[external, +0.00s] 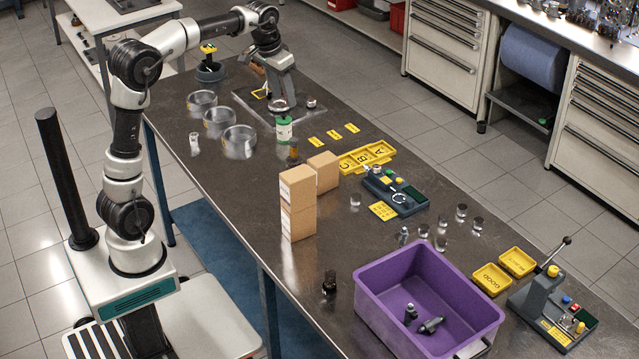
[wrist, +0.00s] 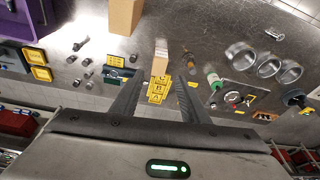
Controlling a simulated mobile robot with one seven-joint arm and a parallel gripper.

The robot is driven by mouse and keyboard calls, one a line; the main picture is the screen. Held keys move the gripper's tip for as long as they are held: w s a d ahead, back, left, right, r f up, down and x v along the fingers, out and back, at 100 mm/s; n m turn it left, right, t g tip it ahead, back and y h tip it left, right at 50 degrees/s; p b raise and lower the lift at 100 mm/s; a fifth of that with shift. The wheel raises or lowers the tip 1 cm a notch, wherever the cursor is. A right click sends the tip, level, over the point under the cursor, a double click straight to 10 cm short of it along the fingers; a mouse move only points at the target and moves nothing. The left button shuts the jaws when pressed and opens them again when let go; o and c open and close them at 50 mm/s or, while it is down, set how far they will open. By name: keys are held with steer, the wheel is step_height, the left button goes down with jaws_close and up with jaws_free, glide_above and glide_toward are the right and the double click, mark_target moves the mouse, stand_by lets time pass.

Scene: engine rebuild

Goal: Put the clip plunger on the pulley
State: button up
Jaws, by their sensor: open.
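I cannot surely tell which part is the clip plunger or which is the pulley. A dark round piece with a yellow top (external: 209,68) stands at the table's far end. Two dark plunger-like parts (external: 432,325) lie in the purple bin. Three shiny metal rings (external: 239,143) stand in a row near the left edge; they also show in the wrist view (wrist: 268,66). My gripper (wrist: 162,76) is open and empty, its fingers apart above the table. In the external view my arm reaches over the far end, beside the metal plate (external: 241,97).
The purple bin (external: 372,292) stands at the near end. Cardboard boxes (external: 298,204), a green-labelled bottle (external: 284,130) and a yellow lettered tray (external: 352,164) stand mid-table. Several small metal cylinders and yellow trays (external: 491,278) lie towards the right. Bare tabletop shows left of the boxes.

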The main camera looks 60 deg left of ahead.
steer(key=s+d+r+t, duration=0.1)
steer(key=s+d, duration=0.4)
steer(key=s, duration=0.5)
steer(key=s+d+f, duration=0.2)
steer(key=s+f, duration=0.1)
steer(key=s, duration=0.4)
steer(key=s+d+f+m+t, duration=0.1)
steer(key=s+f, duration=0.3)
steer(key=s, duration=0.4)
steer(key=shift+s+d+f+t+h, duration=0.2)
steer(key=shift+s+d+t+h, duration=0.1)
steer(key=shift+d, duration=0.6)
steer(key=shift+r+p, duration=0.35)
steer(key=shift+r, duration=0.05)
